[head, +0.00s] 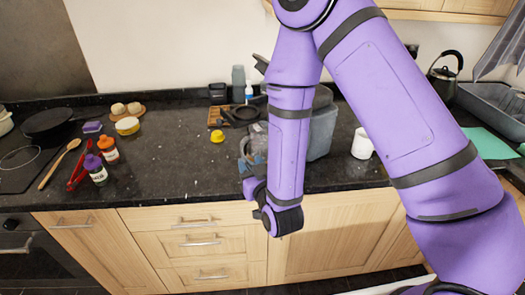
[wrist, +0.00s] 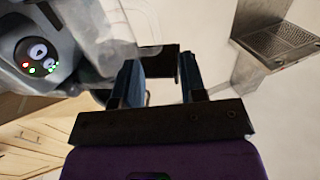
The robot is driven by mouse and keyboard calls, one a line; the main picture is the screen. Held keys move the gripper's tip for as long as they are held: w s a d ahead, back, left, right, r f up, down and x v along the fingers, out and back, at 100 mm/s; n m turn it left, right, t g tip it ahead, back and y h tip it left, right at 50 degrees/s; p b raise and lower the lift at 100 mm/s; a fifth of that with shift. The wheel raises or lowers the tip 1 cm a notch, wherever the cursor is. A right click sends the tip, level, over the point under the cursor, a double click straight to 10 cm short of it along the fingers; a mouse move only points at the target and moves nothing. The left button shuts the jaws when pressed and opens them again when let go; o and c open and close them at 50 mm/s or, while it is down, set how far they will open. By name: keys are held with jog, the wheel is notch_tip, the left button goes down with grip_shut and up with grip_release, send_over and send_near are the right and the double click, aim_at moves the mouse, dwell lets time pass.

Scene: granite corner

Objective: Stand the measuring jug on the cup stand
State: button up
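The measuring jug (wrist: 115,22) is a clear vessel in the upper middle of the wrist view, with a pale rim edge. A dark piece between my fingertips looks like its handle. My gripper (wrist: 160,72) appears closed on that piece. In the head view my gripper (head: 256,168) is at the counter's front edge, partly behind my own forearm. The grey machine with round buttons and small lights (wrist: 38,58) is close beside the jug in the wrist view. In the head view its grey body (head: 322,130) shows behind my arm. The cup stand is hidden or cannot be made out.
A white mug (head: 362,144) stands right of the machine, with a kettle (head: 444,75) and grey basin (head: 492,105) beyond. A wooden board (head: 215,117), a yellow item (head: 217,136) and bottles (head: 96,170) are left. Dark counter (head: 165,160) between them is clear.

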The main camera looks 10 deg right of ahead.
jog(key=shift+r, duration=0.1)
jog(key=w+d+r+g+h, duration=0.1)
jog(key=w+d+r+g, duration=0.3)
jog(key=r, duration=0.6)
jog(key=s+d+r+m+g+h, duration=0.1)
jog(key=s+d+r+g, duration=0.15)
jog(key=d+r, duration=0.6)
jog(key=s+d+r+g+h, duration=0.1)
jog(key=s+d+r, duration=0.2)
jog(key=s, duration=0.5)
jog(key=s+d+r+m+g+h, duration=0.1)
jog(key=s+d+r+g, duration=0.1)
jog(key=s+d, duration=0.3)
jog(key=s+d+r+m+g+h, duration=0.1)
jog(key=s+d+r, duration=0.3)
jog(key=s, duration=0.7)
jog(key=shift+s+d+r+g, duration=0.4)
jog(key=shift+d+g, duration=0.2)
jog(key=shift+g, duration=0.15)
